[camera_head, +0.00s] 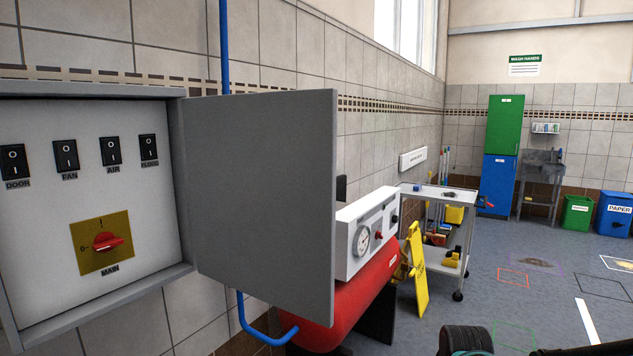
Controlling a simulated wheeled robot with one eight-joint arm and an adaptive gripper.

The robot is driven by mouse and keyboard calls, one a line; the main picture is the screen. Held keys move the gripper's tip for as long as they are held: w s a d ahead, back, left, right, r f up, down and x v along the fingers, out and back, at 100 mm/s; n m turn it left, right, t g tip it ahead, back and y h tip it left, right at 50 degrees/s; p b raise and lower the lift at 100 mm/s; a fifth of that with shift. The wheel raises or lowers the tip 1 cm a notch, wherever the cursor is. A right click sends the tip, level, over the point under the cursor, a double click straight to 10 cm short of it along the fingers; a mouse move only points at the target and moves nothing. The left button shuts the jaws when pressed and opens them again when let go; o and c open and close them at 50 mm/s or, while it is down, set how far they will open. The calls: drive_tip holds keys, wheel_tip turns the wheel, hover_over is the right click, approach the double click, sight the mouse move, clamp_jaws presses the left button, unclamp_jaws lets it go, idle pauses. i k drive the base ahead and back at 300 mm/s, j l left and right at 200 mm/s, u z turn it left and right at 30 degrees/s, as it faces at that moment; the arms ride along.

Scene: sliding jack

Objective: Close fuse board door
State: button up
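The fuse board (150,205) is a grey wall box at the left, cut off by the left edge of the view. Its grey door (262,190) stands wide open, swung out from the hinge on the box's right side. Inside are black rocker switches labelled DOOR (14,161), FAN (66,156), AIR (111,151) and one more (149,148). Below them is a red rotary MAIN switch (107,242) on a yellow plate. No gripper fingers show, and nothing visible touches the door.
A red tank (365,295) with a white gauge panel (367,232) stands just behind the door. A yellow folding sign (417,270) and a trolley (459,228) are beyond. A dark rounded shape (465,340) shows at the bottom edge. Open floor lies to the right.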

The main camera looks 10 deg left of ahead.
sight(261, 167)
drive_tip(key=i+l+z, duration=0.3)
drive_tip(key=i+z, duration=0.35)
drive_tip(key=i+u, duration=0.35)
drive_tip(key=i+l+u, duration=0.1)
drive_tip(key=u, duration=0.2)
drive_tip(key=i+u, duration=0.15)
drive_tip(key=u, duration=0.3)
drive_tip(key=i+u, duration=0.15)
drive_tip(key=u, duration=0.3)
drive_tip(key=i+l+u, duration=0.1)
drive_tip(key=u, duration=0.35)
drive_tip(key=i+l+u, duration=0.1)
drive_tip(key=u, duration=0.35)
drive_tip(key=i+l+u, duration=0.15)
drive_tip(key=u, duration=0.3)
drive_tip(key=l+u, duration=0.25)
drive_tip(key=u, duration=0.2)
drive_tip(key=i+l+u, duration=0.1)
drive_tip(key=l+u, duration=0.2)
drive_tip(key=u, duration=0.15)
drive_tip(key=k+z, duration=0.15)
drive_tip(key=k, duration=0.4)
drive_tip(key=k+l+z, duration=0.2)
drive_tip(key=k, duration=0.35)
